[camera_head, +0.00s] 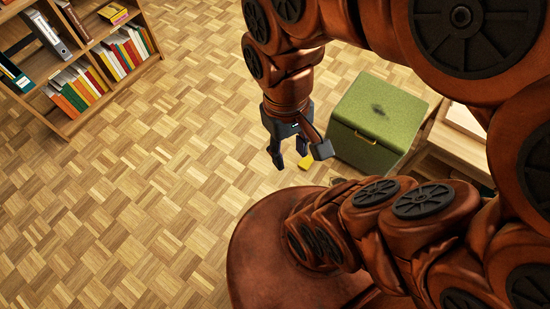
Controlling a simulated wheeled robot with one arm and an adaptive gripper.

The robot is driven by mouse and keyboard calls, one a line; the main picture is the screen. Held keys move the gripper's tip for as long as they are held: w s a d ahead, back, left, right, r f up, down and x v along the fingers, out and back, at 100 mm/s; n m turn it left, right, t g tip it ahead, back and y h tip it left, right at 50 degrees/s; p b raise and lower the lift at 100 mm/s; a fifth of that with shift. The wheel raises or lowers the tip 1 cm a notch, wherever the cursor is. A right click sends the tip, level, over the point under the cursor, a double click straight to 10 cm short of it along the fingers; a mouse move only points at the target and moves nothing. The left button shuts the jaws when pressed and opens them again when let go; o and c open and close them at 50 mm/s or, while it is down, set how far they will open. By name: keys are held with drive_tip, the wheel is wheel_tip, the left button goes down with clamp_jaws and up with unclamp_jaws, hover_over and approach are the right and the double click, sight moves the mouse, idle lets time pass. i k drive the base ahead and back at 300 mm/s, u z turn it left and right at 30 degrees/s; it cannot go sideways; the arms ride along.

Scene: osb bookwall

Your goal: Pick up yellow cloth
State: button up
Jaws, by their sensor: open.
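My gripper (299,160) is open and points down. I cannot tell how high the fingers are above the floor. I see nothing held between them.
A green lidded box (376,118) with a yellow handle stands close to the right of my gripper. A low wooden shelf (452,146) is behind it at the right. A bookshelf (140,62) with books and binders fills the upper left. The parquet floor (120,210) at left is clear.

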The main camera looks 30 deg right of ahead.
sight(305, 163)
drive_tip(key=u, duration=0.8)
drive_tip(key=i, duration=1.05)
drive_tip(key=z, duration=1.75)
